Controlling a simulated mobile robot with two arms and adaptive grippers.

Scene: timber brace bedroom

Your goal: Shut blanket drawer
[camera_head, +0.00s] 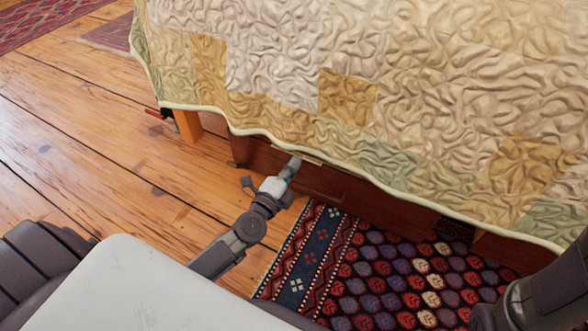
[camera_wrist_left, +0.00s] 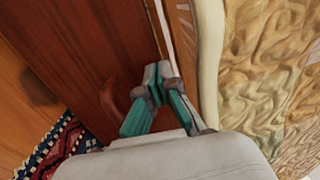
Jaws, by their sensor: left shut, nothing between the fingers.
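The blanket drawer shows as a dark red-brown wooden front (camera_head: 325,180) low under the bed's overhanging quilt (camera_head: 420,90). The quilt hides its upper part, so I cannot tell how far it stands out. In the left wrist view the wooden front (camera_wrist_left: 85,45) fills the left side, with a pale strip along its edge beside the quilt (camera_wrist_left: 265,75). My left gripper (camera_head: 294,163) is shut and empty, its fingertips at the top edge of the front, just below the quilt hem. The closed fingertips also show in the left wrist view (camera_wrist_left: 155,76); contact is unclear. My right gripper is out of view.
A patterned red and blue rug (camera_head: 375,270) lies before the drawer. Bare floorboards (camera_head: 90,130) are clear to the left. A wooden bed leg (camera_head: 187,125) stands at the bed's left corner. Another rug (camera_head: 45,20) lies at the far left.

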